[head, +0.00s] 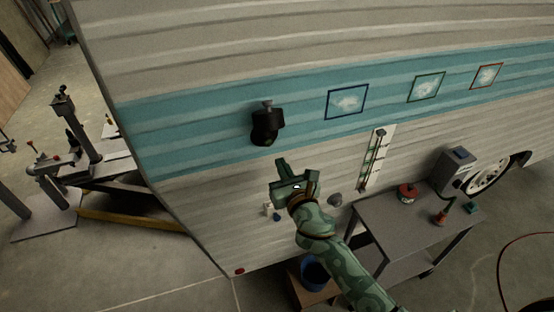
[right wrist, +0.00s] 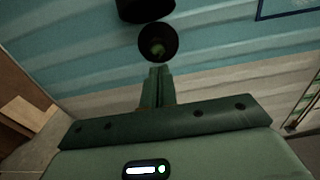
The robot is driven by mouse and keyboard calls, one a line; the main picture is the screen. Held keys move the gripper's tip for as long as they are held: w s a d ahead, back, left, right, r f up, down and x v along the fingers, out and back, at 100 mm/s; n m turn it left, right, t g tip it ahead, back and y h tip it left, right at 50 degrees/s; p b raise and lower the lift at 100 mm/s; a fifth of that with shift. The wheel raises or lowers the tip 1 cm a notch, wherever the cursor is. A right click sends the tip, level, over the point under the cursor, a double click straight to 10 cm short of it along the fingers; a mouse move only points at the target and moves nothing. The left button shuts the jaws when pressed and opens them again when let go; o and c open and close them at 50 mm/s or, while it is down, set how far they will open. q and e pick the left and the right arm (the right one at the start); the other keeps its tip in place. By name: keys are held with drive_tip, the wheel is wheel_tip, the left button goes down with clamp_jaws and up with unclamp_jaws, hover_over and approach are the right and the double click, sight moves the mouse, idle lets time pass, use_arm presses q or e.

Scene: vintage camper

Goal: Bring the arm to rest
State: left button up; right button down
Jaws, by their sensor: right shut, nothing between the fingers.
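My right arm, green and patterned, reaches up from the bottom of the head view. Its gripper (head: 283,167) is in front of the camper's side wall, shut and empty. In the right wrist view the shut fingers (right wrist: 157,85) point up toward the striped wall. A black rounded fixture (head: 267,123) is on the blue band, above and left of the gripper in the head view. It also shows above the fingertips in the right wrist view (right wrist: 158,42), apart from them as far as I can tell. My left gripper is not in view.
A grey table (head: 408,230) stands at the right with a red can (head: 407,192) and a grey box (head: 454,168). A blue bucket (head: 315,272) is below the arm. Three framed pictures and a vertical strip (head: 376,158) are on the wall.

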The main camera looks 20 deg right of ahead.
drive_tip(key=shift+s, duration=3.25)
drive_tip(key=s+d+f+m+g+b, duration=0.1)
drive_tip(key=s+f+m+g, duration=0.25)
drive_tip(key=f+m, duration=0.6)
drive_tip(key=s+d+f+m+g+b, duration=0.15)
drive_tip(key=s+f+m, duration=0.3)
drive_tip(key=f, duration=0.95)
drive_tip(key=s+f+m+g+b, duration=0.1)
drive_tip(key=s+f+m+g, duration=0.3)
drive_tip(key=f+m, duration=0.55)
use_arm(q)
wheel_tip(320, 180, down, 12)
drive_tip(key=b, duration=0.9)
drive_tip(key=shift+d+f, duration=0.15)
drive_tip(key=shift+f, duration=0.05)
use_arm(e)
drive_tip(key=s+d+f+m+g, duration=0.2)
drive_tip(key=s+f+m+g, duration=0.2)
drive_tip(key=s+f, duration=0.9)
drive_tip(key=s+d+f+m+g, duration=0.3)
drive_tip(key=s+f, duration=1)
drive_tip(key=s, duration=0.6)
drive_tip(key=shift+s+m+g+h, duration=0.3)
drive_tip(key=shift+m+g, duration=0.3)
drive_tip(key=shift+m, duration=0.55)
